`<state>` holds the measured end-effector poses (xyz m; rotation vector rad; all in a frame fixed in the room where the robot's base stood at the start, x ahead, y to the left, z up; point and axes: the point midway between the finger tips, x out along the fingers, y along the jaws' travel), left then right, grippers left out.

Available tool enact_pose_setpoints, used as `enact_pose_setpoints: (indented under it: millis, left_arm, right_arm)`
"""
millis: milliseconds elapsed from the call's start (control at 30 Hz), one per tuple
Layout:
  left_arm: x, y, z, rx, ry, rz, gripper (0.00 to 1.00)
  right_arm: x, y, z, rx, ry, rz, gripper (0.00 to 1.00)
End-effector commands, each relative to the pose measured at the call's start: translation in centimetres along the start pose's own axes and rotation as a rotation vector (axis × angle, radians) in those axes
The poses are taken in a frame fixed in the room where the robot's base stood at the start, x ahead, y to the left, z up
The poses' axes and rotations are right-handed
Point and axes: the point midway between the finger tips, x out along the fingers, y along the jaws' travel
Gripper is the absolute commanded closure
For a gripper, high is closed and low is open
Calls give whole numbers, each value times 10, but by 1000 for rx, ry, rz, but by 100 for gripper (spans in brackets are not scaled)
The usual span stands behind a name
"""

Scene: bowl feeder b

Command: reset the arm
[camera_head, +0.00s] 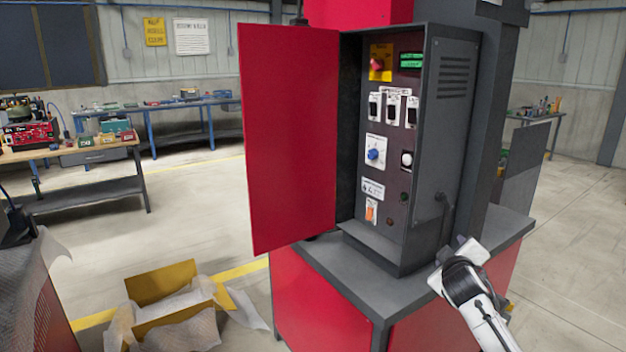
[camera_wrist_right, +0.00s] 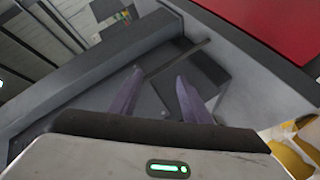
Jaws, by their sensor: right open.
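My right arm comes in at the lower right of the head view, beside the right side of the grey control cabinet (camera_head: 455,130). Its white and black wrist end (camera_head: 465,275) is near the edge of the grey bench top. The fingertips are hard to make out there. In the right wrist view my right gripper (camera_wrist_right: 156,85) has its two fingers apart, with nothing between them. Grey surfaces show beyond the fingers. My left gripper is not in view.
The cabinet's red door (camera_head: 290,140) stands open to the left. Its panel holds a red button (camera_head: 377,64), a blue knob (camera_head: 373,154) and an orange switch (camera_head: 370,212). An open yellow box (camera_head: 165,283) lies on the floor at left. Floor at right is clear.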

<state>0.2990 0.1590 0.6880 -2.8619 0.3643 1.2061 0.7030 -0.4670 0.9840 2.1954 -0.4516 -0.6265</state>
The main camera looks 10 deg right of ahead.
Motion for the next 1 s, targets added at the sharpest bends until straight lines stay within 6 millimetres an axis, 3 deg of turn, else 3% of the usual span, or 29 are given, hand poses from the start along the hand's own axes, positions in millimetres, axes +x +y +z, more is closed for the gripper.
enact_pose_setpoints:
  millis: [100, 200, 233, 267, 300, 467, 667, 800, 1000]
  left_arm:
    - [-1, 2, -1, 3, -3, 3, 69]
    - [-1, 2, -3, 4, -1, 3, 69]
    - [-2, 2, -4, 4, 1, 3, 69]
    - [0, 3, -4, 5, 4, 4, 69]
    - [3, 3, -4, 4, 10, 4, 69]
    - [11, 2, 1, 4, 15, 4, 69]
    - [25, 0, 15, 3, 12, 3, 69]
    - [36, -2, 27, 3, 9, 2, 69]
    - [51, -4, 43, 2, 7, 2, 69]
  right_arm:
    - [-6, -24, -46, 246, 181, -128, 56]
    - [-17, -33, -81, 456, 312, -222, 56]
    - [-21, -34, -91, 519, 348, -248, 56]
    - [-24, -46, -89, 550, 358, -274, 56]
    - [-28, -71, -72, 528, 336, -294, 56]
    - [-53, -146, -27, 499, 291, -375, 56]
    - [-107, -251, 47, 478, 212, -504, 56]
    - [-164, -322, 106, 476, 143, -607, 56]
    - [-262, -400, 188, 496, 25, -746, 56]
